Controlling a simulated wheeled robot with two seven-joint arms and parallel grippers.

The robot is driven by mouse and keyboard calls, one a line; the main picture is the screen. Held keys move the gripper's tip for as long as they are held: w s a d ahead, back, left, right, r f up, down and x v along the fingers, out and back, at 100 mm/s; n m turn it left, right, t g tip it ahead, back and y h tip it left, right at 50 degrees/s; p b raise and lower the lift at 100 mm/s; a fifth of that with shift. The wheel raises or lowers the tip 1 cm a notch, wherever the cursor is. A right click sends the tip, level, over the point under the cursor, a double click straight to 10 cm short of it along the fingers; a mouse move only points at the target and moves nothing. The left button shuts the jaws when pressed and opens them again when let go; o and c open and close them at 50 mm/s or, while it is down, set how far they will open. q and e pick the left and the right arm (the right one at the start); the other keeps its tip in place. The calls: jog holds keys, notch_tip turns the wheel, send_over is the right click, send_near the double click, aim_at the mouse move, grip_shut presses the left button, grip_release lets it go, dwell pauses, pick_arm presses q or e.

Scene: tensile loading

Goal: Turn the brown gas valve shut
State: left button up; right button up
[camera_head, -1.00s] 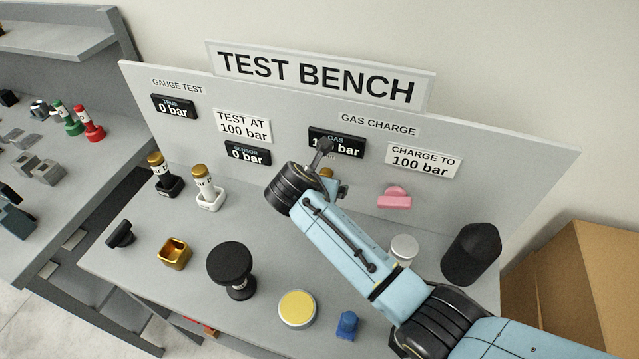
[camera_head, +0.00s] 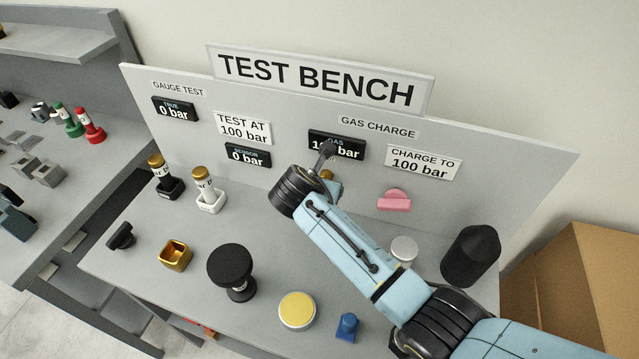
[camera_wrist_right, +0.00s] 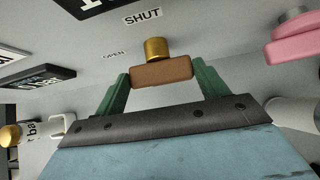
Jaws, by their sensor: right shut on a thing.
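The brown gas valve handle (camera_wrist_right: 162,71) is a bar on a brass stem (camera_wrist_right: 156,48) that comes out of the panel. My right gripper (camera_wrist_right: 160,76) has its green fingers on the two ends of the bar and is shut on it. The label SHUT (camera_wrist_right: 142,17) is above the stem in the wrist view, and the label OPEN (camera_wrist_right: 113,54) is to its left. My left gripper is not in view.
A silver knob (camera_head: 404,249) and a black cylinder (camera_head: 471,255) stand close to my right arm. A black knob (camera_head: 231,265), yellow button (camera_head: 297,309) and blue part (camera_head: 347,326) are in front.

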jog(key=shift+s+d+f+m+t+y+p, duration=0.1)
jog(key=shift+d+m+t+y+p, duration=0.35)
jog(key=shift+y+p, duration=0.75)
jog(key=shift+s+d+f+m+t+y+p, duration=0.1)
jog(key=shift+m+t+y+p, duration=0.45)
jog(key=shift+m+y+p, duration=0.65)
jog(key=shift+n, duration=0.25)
jog(key=o, duration=1)
jog(key=v, duration=1.3)
jog(key=shift+s+d, duration=0.15)
jog(key=shift+s, duration=0.05)
